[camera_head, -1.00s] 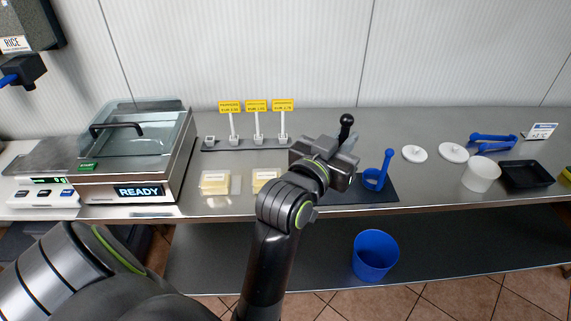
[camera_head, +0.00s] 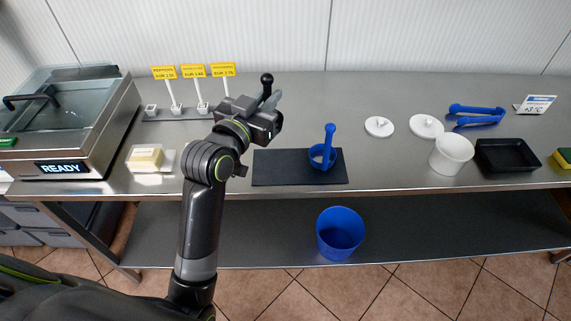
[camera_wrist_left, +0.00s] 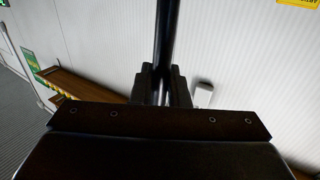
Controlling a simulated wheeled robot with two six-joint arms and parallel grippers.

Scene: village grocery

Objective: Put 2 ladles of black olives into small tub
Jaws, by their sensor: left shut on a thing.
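My left gripper (camera_head: 262,118) is shut on a dark upright handle with a black ball end (camera_head: 267,79), held above the counter. The handle also shows as a dark rod (camera_wrist_left: 163,50) between the fingers in the left wrist view. The tool's lower end is hidden, so I cannot tell whether it is a ladle. A white tub (camera_head: 451,157) stands open on the counter at the right; its inside looks empty. A blue ladle-like tool (camera_head: 329,140) with a ring-shaped base stands on a black mat (camera_head: 275,167). I see no olives. My right gripper is not in view.
Blue tongs (camera_head: 478,116), a black tray (camera_head: 507,155) and a price card (camera_head: 535,104) are at the right. A glass-lidded machine (camera_head: 70,110) and yellow signs (camera_head: 194,71) are left. A blue bucket (camera_head: 340,232) stands below.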

